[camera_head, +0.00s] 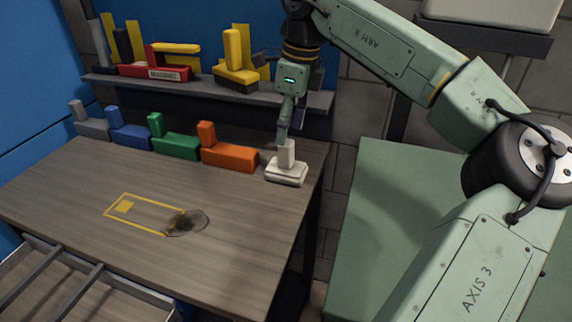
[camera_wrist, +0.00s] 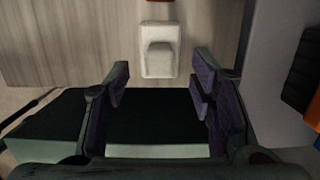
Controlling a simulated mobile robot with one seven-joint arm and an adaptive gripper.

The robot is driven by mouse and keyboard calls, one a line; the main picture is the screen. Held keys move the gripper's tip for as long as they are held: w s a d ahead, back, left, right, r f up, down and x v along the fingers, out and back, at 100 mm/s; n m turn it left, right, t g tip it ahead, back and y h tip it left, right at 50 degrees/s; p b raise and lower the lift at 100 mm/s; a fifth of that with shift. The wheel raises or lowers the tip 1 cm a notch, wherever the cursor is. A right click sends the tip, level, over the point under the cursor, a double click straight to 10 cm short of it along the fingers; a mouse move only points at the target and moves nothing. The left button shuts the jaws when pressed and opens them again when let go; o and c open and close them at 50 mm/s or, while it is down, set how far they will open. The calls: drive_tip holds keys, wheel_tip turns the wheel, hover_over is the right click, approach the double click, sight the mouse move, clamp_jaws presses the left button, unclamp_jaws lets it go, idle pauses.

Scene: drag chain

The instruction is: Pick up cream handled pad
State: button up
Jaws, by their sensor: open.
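The cream handled pad (camera_head: 286,172) stands on the wooden table near its right edge, with its block handle upright. It also shows in the wrist view (camera_wrist: 160,66), at the top middle. My gripper (camera_head: 285,134) is above the pad in the head view, and its lower end overlaps the handle there. In the wrist view my gripper (camera_wrist: 160,85) is open, with the two dark fingers apart on either side below the pad in the picture. No object is between the fingers. Whether a finger touches the handle cannot be told.
An orange handled pad (camera_head: 229,155) stands left of the cream one, with green (camera_head: 175,145), blue (camera_head: 129,137) and grey (camera_head: 92,127) ones beyond. A shelf (camera_head: 320,101) with tools is behind. A yellow outline (camera_head: 128,217) and dark smudge (camera_head: 186,223) mark the table (camera_head: 235,255).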

sight(286, 159)
drive_tip(key=shift+a+f+p, duration=0.15)
drive_tip(key=shift+f+p, duration=0.35)
drive_tip(key=shift+f, duration=1.8)
clamp_jaws()
